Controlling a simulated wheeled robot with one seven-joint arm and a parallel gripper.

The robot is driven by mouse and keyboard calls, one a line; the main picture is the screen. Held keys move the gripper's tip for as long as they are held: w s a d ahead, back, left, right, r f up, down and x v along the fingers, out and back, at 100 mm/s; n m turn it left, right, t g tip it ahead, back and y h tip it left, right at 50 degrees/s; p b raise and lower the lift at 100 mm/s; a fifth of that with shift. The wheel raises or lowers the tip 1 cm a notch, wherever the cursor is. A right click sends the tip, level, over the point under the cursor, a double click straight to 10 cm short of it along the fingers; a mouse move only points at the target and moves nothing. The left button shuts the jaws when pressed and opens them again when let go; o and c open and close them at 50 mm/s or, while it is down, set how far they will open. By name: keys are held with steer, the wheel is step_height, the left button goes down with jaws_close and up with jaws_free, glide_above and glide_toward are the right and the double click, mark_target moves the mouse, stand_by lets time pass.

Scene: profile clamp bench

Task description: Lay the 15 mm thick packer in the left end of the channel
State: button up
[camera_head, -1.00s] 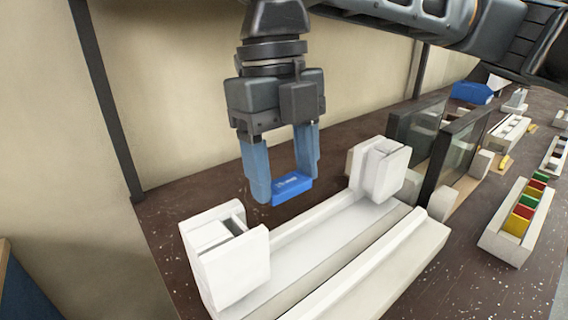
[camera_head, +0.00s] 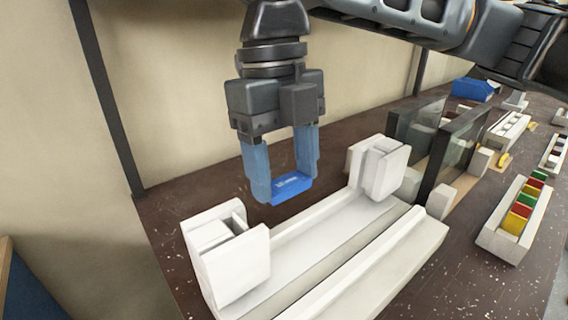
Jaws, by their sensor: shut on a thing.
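My gripper (camera_head: 288,194) is shut on a blue packer (camera_head: 292,188) with small white marking. The packer lies across between the two light-blue fingers. It is held in the air over the back side of the white channel (camera_head: 345,226), between the channel's two end blocks. The left end block (camera_head: 232,264) and the right end block (camera_head: 384,171) are white and upright. The near rail of the channel runs in front. The packer appears apart from the channel. Its thickness cannot be read from here.
Glass panels in dark frames (camera_head: 452,155) stand just right of the right end block. A white rack (camera_head: 497,241) with red, yellow and green pieces sits on the right. A blue object (camera_head: 473,89) lies far back. A wall runs behind the dark bench.

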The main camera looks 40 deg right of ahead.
mark_target(282, 179)
steer(key=shift+f+b, duration=1.55)
steer(key=shift+f, duration=1.45)
steer(key=shift+f, duration=0.35)
steer(key=shift+f+b, duration=1.55)
steer(key=shift+f, duration=0.75)
steer(key=o, duration=1.1)
steer(key=shift+r, duration=0.1)
steer(key=shift+a+r+p, duration=0.15)
steer(key=shift+r+p, duration=3.6)
steer(key=shift+r, duration=0.3)
